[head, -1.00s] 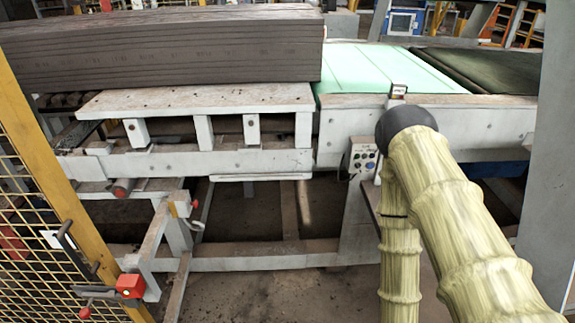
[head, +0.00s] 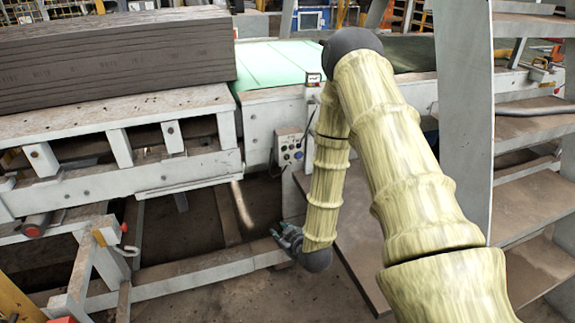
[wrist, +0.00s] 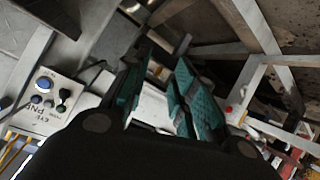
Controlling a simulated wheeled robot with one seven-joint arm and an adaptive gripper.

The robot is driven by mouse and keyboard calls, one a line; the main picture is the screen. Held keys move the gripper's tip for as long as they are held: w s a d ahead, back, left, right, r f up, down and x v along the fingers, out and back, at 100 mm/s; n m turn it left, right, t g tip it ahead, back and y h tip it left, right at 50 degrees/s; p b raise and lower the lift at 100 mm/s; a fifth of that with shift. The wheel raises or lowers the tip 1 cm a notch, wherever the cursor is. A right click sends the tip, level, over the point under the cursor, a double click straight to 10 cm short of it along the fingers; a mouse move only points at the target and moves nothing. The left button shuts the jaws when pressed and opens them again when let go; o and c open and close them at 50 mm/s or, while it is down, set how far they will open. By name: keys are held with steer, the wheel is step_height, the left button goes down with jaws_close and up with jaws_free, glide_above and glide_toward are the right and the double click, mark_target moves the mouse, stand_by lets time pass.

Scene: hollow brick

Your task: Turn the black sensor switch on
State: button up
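A light control box (head: 291,150) with several small knobs and buttons hangs on the conveyor frame in the head view. In the wrist view the control box (wrist: 50,118) is at the left, tilted, with a blue button (wrist: 43,84) and several dark knobs. One black knob (wrist: 64,94) stands out; the labels are too small to tell whether it is the sensor switch. My gripper (head: 282,234) is below the box in the head view, apart from it. In the wrist view its teal fingers (wrist: 160,85) are spread with nothing held between them.
A conveyor with a green belt (head: 280,65) and a stack of dark boards (head: 115,60) stand behind. Steel frame beams (head: 180,285) run low near my gripper.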

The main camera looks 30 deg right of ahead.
mark_target(289, 161)
steer(key=w+d+r+t+h+b, duration=0.1)
steer(key=w+d+r+t+h, duration=0.2)
steer(key=d+r, duration=0.35)
steer(key=w+d+r+t, duration=0.2)
steer(key=w+d+r, duration=0.3)
steer(key=r, duration=0.2)
steer(key=shift+n, duration=0.3)
steer(key=p+x, duration=0.1)
steer(key=x, duration=0.9)
steer(key=shift+w+d, duration=0.1)
steer(key=shift+w, duration=0.05)
jaws_close()
